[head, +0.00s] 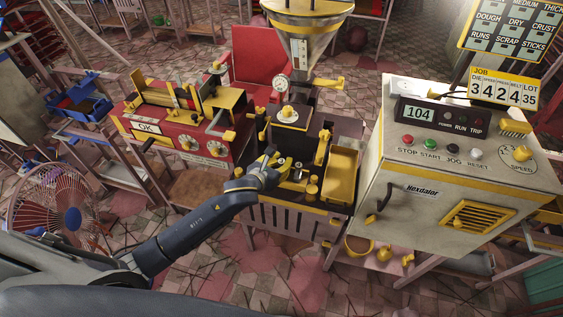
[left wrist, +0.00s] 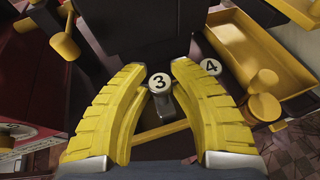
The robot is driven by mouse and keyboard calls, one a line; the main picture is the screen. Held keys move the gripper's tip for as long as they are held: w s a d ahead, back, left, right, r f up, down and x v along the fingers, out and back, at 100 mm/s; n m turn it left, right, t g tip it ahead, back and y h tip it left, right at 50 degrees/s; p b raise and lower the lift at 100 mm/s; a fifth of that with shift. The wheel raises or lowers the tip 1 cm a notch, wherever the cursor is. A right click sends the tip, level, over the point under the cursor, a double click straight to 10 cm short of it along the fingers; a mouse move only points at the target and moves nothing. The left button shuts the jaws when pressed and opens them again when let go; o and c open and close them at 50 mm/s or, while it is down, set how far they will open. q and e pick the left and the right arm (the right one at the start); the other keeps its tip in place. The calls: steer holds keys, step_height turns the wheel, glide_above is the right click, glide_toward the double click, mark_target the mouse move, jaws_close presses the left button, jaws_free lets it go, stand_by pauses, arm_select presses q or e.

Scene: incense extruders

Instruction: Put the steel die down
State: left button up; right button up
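My left gripper (head: 278,161) is over the dark bench of the extruder in the middle of the head view. In the left wrist view its two yellow fingers (left wrist: 160,72) stand close on both sides of a small steel die (left wrist: 174,104) with a white round top marked 3. The fingers seem to touch its sides. I cannot tell whether its foot rests on anything. A similar white top marked 4 (left wrist: 211,66) stands just to the right, outside the fingers. My right gripper is not in view.
A yellow tray (head: 342,175) lies right of the gripper, with yellow knobs beside it. A red machine (head: 180,135) stands left and a cream control cabinet (head: 430,170) right. The hopper and gauge (head: 280,83) rise behind.

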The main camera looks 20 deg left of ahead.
arm_select(q)
steer(key=v, duration=1.2)
